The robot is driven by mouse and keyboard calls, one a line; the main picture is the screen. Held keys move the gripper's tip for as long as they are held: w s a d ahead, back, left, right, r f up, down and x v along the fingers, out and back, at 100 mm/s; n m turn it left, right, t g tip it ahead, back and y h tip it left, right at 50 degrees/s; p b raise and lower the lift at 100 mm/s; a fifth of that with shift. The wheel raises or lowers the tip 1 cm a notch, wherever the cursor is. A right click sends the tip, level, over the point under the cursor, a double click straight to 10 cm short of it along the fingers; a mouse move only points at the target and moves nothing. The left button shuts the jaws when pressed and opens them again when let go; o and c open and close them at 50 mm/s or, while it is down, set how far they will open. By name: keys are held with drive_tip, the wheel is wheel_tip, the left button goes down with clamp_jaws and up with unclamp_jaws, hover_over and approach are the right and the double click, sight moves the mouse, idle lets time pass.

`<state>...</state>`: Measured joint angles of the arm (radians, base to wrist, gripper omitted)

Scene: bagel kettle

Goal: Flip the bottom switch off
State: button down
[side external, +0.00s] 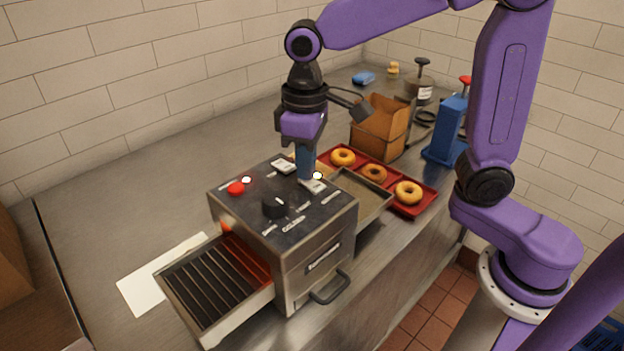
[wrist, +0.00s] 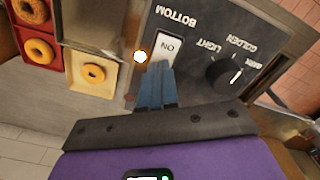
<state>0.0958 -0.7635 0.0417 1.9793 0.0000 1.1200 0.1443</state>
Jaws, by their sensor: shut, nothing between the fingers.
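In the side view the bottom switch (side external: 315,187) sits near the panel's right corner, partly hidden by my fingers. My gripper (side external: 306,178) is shut and empty, pointing down at this switch. In the wrist view the blue fingertips of my gripper (wrist: 160,66) are at the switch's near end; I cannot tell whether they touch.
The toaster (side external: 315,265) also carries a second white switch (side external: 283,165), a black knob (side external: 275,207) and a red button (side external: 236,188). A slatted tray (side external: 212,290) sticks out in front. Behind stand a red bagel tray (side external: 425,203), cardboard box (side external: 378,133) and blue stand (side external: 446,130).

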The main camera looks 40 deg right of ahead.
drive_tip(key=shift+f, duration=0.25)
drive_tip(key=shift+r, duration=3.55)
drive_tip(key=shift+s+f, duration=0.1)
drive_tip(key=s+d+f+n, duration=0.3)
drive_tip(key=s+d+f, duration=0.2)
drive_tip(key=s, duration=0.5)
drive_tip(key=s+d+f+n, duration=0.3)
drive_tip(key=s+d+f, duration=0.3)
drive_tip(key=s, duration=0.3)
drive_tip(key=shift+s+d+n, duration=0.25)
drive_tip(key=shift+s+n, duration=0.05)
drive_tip(key=shift+s, duration=0.1)
